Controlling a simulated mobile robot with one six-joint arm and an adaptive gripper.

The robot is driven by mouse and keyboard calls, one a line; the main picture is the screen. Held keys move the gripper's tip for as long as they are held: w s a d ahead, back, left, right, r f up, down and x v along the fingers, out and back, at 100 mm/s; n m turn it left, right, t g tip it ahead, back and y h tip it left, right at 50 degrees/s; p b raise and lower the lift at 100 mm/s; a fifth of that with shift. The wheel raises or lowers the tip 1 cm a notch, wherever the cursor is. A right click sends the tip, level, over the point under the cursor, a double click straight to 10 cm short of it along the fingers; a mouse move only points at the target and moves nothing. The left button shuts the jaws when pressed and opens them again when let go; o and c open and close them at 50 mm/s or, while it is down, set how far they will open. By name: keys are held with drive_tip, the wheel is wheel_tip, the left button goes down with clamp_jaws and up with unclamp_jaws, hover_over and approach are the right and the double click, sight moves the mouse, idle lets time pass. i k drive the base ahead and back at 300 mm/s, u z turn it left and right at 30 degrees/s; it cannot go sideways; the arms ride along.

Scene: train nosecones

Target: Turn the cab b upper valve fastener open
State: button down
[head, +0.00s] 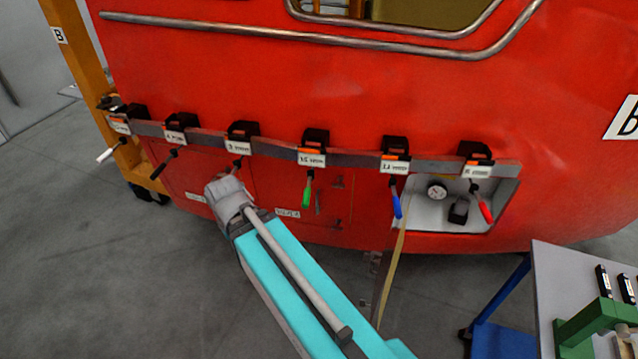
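The red cab front, marked B (630,118), fills the upper view. In its lower part is a closed red hatch panel (268,190). Small dark fasteners sit at the panel's right side, an upper one (338,181) and a lower one (336,224). They are too small to tell how they are turned, and I cannot tell which is the upper valve fastener. My teal arm reaches up from the bottom, and its grey end (228,196) is in front of the panel's left part, left of these fasteners. My gripper's fingers are hidden or indistinct there, so contact cannot be told.
A grey rail (355,160) carries several labelled clamps with coloured handles hanging over the panels. An open recess (420,207) with a gauge (437,190) is at right. A table (560,275) with a green fixture (590,322) stands lower right. A yellow post (75,50) stands left.

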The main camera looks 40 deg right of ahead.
sight(339, 186)
drive_tip(key=u, duration=1.05)
drive_tip(key=k, duration=0.45)
drive_tip(key=z, duration=2.3)
